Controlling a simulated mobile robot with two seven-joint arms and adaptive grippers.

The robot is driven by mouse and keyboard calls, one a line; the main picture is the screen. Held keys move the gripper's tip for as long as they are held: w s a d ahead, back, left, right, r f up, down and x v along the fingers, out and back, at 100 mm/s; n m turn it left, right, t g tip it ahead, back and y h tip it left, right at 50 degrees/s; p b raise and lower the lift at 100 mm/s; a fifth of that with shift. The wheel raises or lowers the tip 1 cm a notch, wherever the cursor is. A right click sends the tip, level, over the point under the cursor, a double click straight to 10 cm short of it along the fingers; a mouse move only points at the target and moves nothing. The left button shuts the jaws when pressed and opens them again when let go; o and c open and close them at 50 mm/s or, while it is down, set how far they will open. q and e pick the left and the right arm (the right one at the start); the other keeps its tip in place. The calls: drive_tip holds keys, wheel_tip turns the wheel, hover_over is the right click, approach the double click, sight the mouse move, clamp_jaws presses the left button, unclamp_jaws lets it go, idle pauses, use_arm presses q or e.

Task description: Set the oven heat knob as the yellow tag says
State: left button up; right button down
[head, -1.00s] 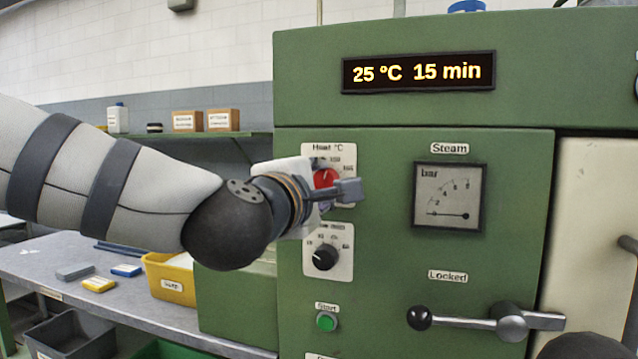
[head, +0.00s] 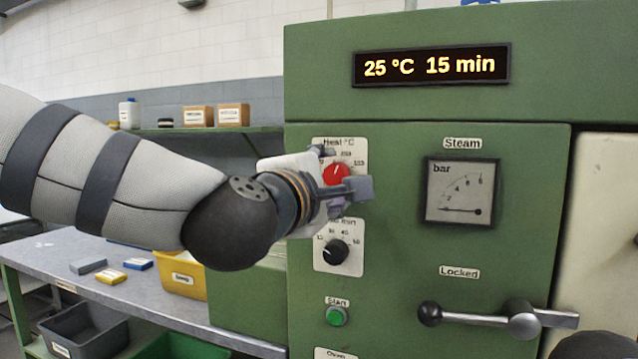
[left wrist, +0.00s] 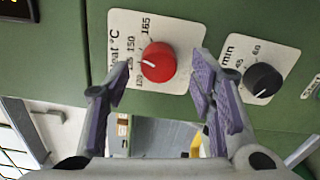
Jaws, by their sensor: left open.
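The red heat knob (head: 336,174) sits on a white dial plate marked Heat °C on the green oven front; it also shows in the left wrist view (left wrist: 158,62) with its white pointer line near the low numbers. The display (head: 431,65) reads 25 °C 15 min. My left gripper (head: 345,170) is open at the heat plate. In the left wrist view its fingers (left wrist: 150,92) stand on either side of the red knob, apart from it. The yellow tag is not in view. My right gripper is not in view.
The black minutes knob (head: 335,252) is just below, and the green start button (head: 336,316) lower still. A steam gauge (head: 460,191) and door handle (head: 497,319) are to the right. A bench (head: 60,255) with a yellow bin (head: 184,281) stands at left.

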use_arm(q)
drive_tip(key=v, duration=1.1)
drive_tip(key=shift+w, duration=0.1)
